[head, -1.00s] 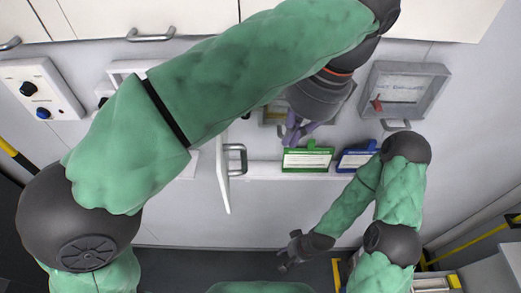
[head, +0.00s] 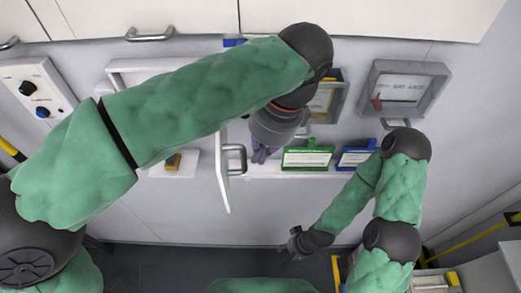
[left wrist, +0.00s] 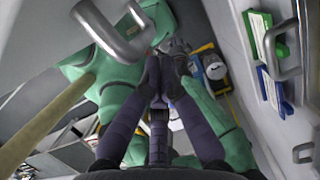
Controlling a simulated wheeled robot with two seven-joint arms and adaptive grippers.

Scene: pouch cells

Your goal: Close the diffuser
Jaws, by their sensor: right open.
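A white hinged door panel (head: 222,170), seen almost edge-on, stands open from the wall unit in the head view, with a metal handle (head: 235,160) on its right side. I take it as the diffuser's door; no label shows. My left gripper (head: 262,155) is just right of that handle, apart from it. In the left wrist view its two fingers (left wrist: 160,75) converge with tips together and nothing clear between them; a large metal handle (left wrist: 112,32) shows at upper left. My right gripper (head: 290,250) is open and empty, low in front of the wall.
A green-framed card holder (head: 307,158) and a blue one (head: 355,158) stand on the ledge right of my left gripper. A grey framed box (head: 402,92) is at upper right, and a knob panel (head: 38,88) at far left. A yellow item (head: 173,162) sits left of the door.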

